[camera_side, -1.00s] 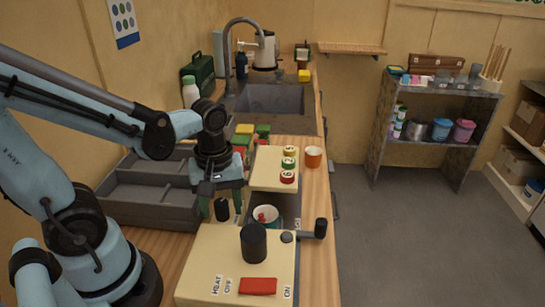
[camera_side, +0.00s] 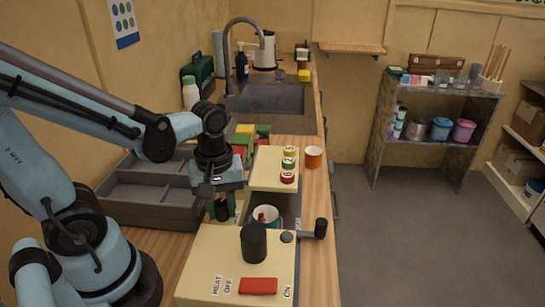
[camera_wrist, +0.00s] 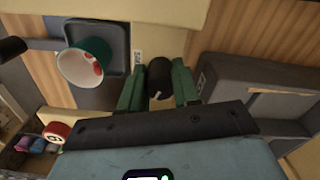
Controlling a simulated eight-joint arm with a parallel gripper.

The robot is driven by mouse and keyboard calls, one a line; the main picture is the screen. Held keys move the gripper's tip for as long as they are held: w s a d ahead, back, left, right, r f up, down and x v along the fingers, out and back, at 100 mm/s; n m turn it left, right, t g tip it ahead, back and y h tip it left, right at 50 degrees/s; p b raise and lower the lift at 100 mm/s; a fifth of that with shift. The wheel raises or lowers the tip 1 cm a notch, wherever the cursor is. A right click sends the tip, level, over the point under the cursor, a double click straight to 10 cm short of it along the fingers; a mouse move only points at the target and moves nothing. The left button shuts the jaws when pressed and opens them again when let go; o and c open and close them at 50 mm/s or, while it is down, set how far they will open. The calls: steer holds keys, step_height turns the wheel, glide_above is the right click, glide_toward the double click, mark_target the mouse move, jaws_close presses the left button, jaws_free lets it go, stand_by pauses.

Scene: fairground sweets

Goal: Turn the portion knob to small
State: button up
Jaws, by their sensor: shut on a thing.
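The portion knob (camera_wrist: 159,77) is a black cylinder on the cream machine. In the wrist view it lies between the two green fingers of my gripper (camera_wrist: 158,82), which is shut on it. In the side view my gripper (camera_side: 224,206) points down beside the machine, with the dark knob (camera_side: 222,210) between its fingers. A small white label (camera_wrist: 138,58) shows beside the knob, but I cannot read it. The way the knob points is hard to tell.
A cup (camera_side: 265,216) with red pieces stands in the machine's bay, close right of my gripper. A black cylinder (camera_side: 253,243) and red switch (camera_side: 258,286) are in front. A grey divided tray (camera_side: 150,195) stands left. An orange cup (camera_side: 313,157) stands behind.

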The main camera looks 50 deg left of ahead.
mark_target(219, 202)
steer(key=shift+m, duration=0.3)
steer(key=m, duration=0.6)
steer(key=shift+s+m, duration=0.1)
steer(key=shift+m, duration=0.2)
steer(key=m, duration=0.6)
steer(key=shift+a, duration=0.1)
steer(key=shift+m, duration=0.3)
steer(key=o, duration=1.1)
steer(key=shift+c, duration=0.2)
step_height(219, 202, up, 12)
steer(key=shift+f, duration=0.1)
